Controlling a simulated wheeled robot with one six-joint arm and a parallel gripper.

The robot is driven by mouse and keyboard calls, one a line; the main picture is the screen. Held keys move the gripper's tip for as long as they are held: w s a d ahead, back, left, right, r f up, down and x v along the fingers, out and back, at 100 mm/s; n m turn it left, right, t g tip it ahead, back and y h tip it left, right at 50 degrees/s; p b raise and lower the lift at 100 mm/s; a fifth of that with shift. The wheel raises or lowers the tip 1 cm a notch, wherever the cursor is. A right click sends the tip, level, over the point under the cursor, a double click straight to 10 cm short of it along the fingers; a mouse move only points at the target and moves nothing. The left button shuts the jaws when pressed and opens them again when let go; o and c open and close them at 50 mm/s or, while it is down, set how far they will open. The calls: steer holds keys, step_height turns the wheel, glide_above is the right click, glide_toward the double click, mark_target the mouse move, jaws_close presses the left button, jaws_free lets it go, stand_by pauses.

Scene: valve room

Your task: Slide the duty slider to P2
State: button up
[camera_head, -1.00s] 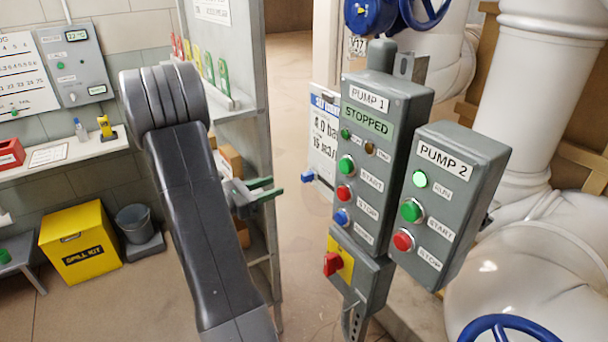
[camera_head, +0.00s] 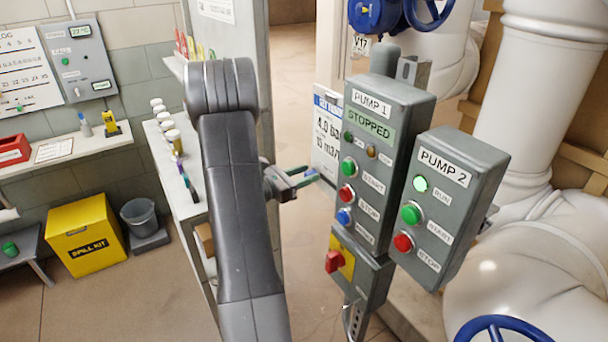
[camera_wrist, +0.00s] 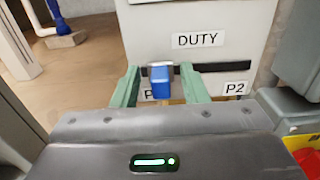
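The duty slider's blue knob (camera_wrist: 160,82) is at the left part of a dark horizontal slot (camera_wrist: 222,67) under the DUTY label (camera_wrist: 198,40) in the wrist view. The P2 label (camera_wrist: 235,88) is below the slot's right end. Another label starting with P is mostly hidden behind the knob and a finger. My gripper (camera_wrist: 160,88) is open, its green fingers on either side of the knob with gaps visible. In the head view my gripper (camera_head: 308,178) is at the lower edge of the white duty panel (camera_head: 327,135); the knob is hard to make out there.
The PUMP 1 box (camera_head: 385,150) and PUMP 2 box (camera_head: 445,210) stand close to the right of the panel. A red rotary switch (camera_head: 334,261) sits below PUMP 1. A shelf with jars (camera_head: 165,125) is left behind my arm.

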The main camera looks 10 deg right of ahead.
jaws_close()
steer(key=s+d+b, duration=0.3)
steer(key=s, duration=0.5)
steer(key=shift+s+b, duration=0.3)
steer(key=shift+s, duration=0.05)
steer(key=shift+d, duration=0.1)
jaws_free()
steer(key=shift+s, duration=0.15)
steer(key=b+v, duration=0.2)
steer(key=v, duration=1.1)
steer(key=shift+a, duration=0.35)
